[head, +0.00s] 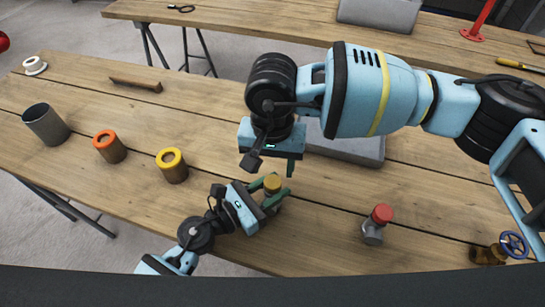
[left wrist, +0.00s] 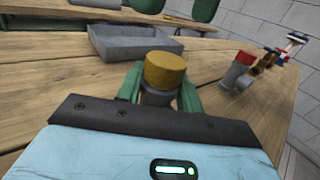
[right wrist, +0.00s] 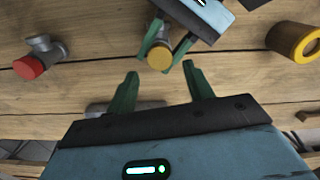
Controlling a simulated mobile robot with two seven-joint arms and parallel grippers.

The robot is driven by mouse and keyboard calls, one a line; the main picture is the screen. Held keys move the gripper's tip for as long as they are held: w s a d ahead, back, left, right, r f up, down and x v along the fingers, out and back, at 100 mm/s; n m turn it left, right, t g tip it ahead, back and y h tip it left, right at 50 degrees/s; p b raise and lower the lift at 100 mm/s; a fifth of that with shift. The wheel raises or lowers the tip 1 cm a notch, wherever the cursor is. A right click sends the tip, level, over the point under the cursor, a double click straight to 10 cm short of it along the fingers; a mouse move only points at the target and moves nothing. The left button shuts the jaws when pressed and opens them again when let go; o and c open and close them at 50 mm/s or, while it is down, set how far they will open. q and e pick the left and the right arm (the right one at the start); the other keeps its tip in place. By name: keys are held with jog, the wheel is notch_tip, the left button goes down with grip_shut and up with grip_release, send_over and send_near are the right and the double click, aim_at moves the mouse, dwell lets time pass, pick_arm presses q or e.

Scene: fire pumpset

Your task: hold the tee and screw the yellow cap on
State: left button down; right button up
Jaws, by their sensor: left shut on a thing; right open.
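The yellow cap (head: 272,183) sits on top of the grey tee, upright as far as I can see; whether it is threaded down cannot be told. It also shows in the left wrist view (left wrist: 165,70) and the right wrist view (right wrist: 159,57). My left gripper (left wrist: 160,88) is shut on the tee (left wrist: 158,98), its green fingers on either side just below the cap. Most of the tee is hidden by the fingers and cap. My right gripper (right wrist: 160,72) is open and empty, pointing down above and behind the cap, apart from it.
A red-capped grey fitting (head: 377,222) stands to the right, a blue handwheel (head: 512,245) beyond it. Yellow-rimmed (head: 172,165) and orange-rimmed (head: 109,147) containers and a grey cup (head: 45,124) stand left. A grey tray (head: 345,147) lies behind my right gripper.

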aim_at(273, 181)
notch_tip(273, 181, up, 3)
jog(key=n, duration=0.7)
jog(key=shift+f, duration=0.15)
jog(key=shift+f, duration=0.15)
jog(key=shift+f, duration=3.9)
jog(key=c, duration=0.9)
jog(key=o, duration=1)
